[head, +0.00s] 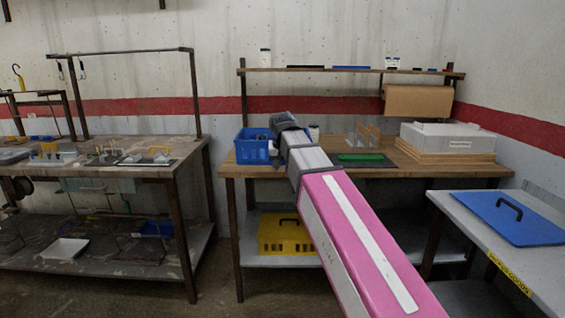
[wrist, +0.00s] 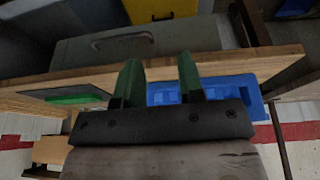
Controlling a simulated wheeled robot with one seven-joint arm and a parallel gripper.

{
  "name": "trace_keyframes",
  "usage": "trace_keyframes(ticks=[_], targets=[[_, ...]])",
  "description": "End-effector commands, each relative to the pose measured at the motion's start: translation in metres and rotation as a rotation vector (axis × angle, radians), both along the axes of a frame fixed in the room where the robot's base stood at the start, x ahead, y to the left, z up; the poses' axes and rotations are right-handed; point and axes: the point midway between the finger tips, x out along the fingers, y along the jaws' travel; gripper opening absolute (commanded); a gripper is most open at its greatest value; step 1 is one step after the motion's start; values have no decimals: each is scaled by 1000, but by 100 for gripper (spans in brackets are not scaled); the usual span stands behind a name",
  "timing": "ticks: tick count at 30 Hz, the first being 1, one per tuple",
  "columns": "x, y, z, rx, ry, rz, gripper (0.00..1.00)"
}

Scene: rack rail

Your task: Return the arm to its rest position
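My arm (head: 355,235), with a pink link and a grey wrist, reaches from the lower right of the head view toward the wooden workbench (head: 228,168). My gripper (wrist: 160,76) shows two green fingers apart in the wrist view, with nothing between them. In the head view its fingers are hidden behind the dark wrist end, beside the blue bin (head: 252,147). The blue bin also shows in the wrist view (wrist: 258,108), behind the fingers. I cannot tell how far the gripper is above the bench.
A dark mat with a green patch (head: 362,157), a grey lidded box (head: 440,138) and wooden dividers stand on the bench. A yellow crate (head: 285,235) sits on the lower shelf. A side table (head: 545,275) with a blue lid is at right, and a cluttered metal bench (head: 110,171) at left.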

Motion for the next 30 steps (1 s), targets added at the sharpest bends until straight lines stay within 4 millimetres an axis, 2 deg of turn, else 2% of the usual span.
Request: trace_keyframes(ticks=[1,3,14,23,30], targets=[[-3,-10,-20,-3,15,-3,35],[-6,-21,-45,-7,33,-1,35],[-35,-83,-170,-14,127,3,35],[-79,-130,-262,-6,206,1,35],[-125,-164,-327,8,266,-2,35]])
